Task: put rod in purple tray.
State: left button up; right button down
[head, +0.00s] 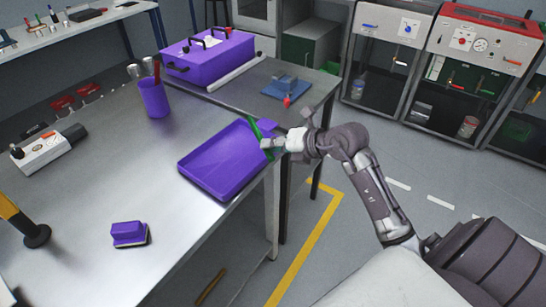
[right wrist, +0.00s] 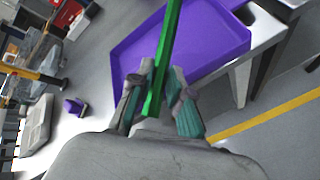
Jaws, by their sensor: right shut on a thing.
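The purple tray (head: 212,167) lies on the metal workbench near its right edge. It also shows in the right wrist view (right wrist: 200,42), beyond the fingers. My right gripper (head: 272,144) is at the tray's right side and shut on a green rod (head: 256,128). In the right wrist view the rod (right wrist: 165,58) sticks out between the fingertips (right wrist: 160,92) and crosses in front of the tray. The gripper hides part of the rod. Whether the rod touches the tray, I cannot tell. My left gripper is not in view.
A purple cup with tools (head: 154,98) and a purple toolbox (head: 208,58) stand behind the tray. A purple-topped block (head: 129,233) lies at the front. A blue fixture (head: 287,86) sits on the far bench.

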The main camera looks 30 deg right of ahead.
jog(key=shift+s+a+f, duration=0.1)
jog(key=shift+s+f, duration=0.05)
jog(key=shift+f, duration=0.95)
jog(key=shift+s+a+f, duration=0.1)
jog(key=shift+f, duration=1)
jog(key=shift+f, duration=0.15)
jog(key=shift+f, duration=0.25)
jog(key=c, duration=1.1)
grip_release()
